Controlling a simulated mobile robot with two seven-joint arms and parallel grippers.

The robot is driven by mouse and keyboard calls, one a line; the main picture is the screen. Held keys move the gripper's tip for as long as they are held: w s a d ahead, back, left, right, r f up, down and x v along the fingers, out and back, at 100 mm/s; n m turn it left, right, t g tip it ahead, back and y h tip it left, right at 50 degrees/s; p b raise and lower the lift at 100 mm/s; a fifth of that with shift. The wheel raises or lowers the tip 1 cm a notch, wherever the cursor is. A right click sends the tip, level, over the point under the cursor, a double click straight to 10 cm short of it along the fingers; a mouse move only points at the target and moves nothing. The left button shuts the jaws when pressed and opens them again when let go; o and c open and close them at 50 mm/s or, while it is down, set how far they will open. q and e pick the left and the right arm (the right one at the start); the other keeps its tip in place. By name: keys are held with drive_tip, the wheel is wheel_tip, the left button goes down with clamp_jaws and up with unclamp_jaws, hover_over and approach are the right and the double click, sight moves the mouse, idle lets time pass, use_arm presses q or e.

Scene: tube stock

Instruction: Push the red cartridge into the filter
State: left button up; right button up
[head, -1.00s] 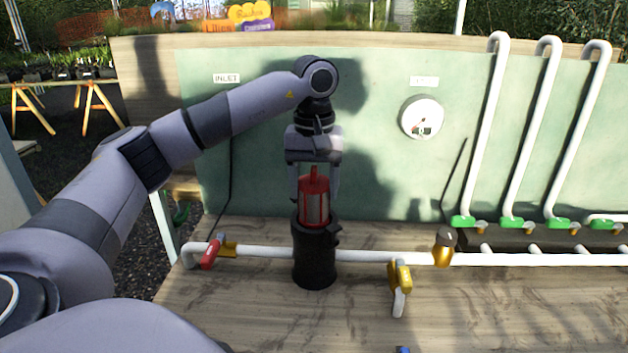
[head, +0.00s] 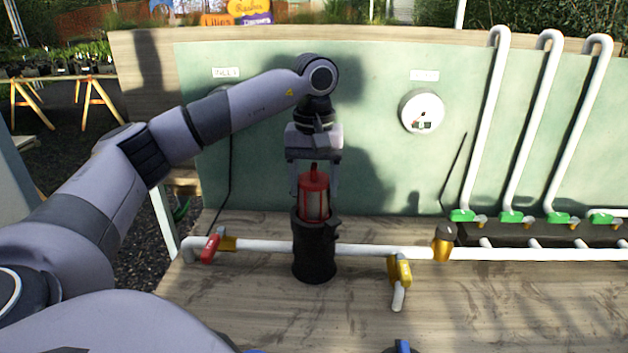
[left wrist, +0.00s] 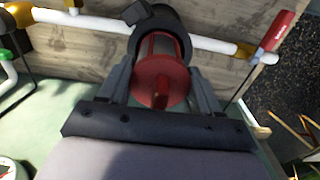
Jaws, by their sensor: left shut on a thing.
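The red cartridge (head: 313,198) stands upright with its lower end inside the black filter housing (head: 315,252); its red-topped upper part shows above the rim. In the left wrist view the cartridge (left wrist: 160,75) has its red cap and handle towards me, and the filter housing (left wrist: 163,20) is around its far end. My left gripper (head: 314,188) points down from above, shut on the cartridge, one finger on each side. The fingers (left wrist: 160,85) also flank the cap in the left wrist view. The cartridge's bottom is hidden in the housing. My right gripper is not in view.
A white pipe (head: 365,250) runs through the housing along the bench. A red-handled valve (head: 211,248) is on the left and a yellow-handled valve (head: 404,270) on the right. A round gauge (head: 422,111) is on the green panel behind.

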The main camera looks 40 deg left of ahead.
sight(314, 202)
use_arm(q)
drive_tip(key=shift+f+b, duration=1.1)
drive_tip(key=shift+f, duration=0.95)
drive_tip(key=shift+f, duration=0.25)
idle(0.4)
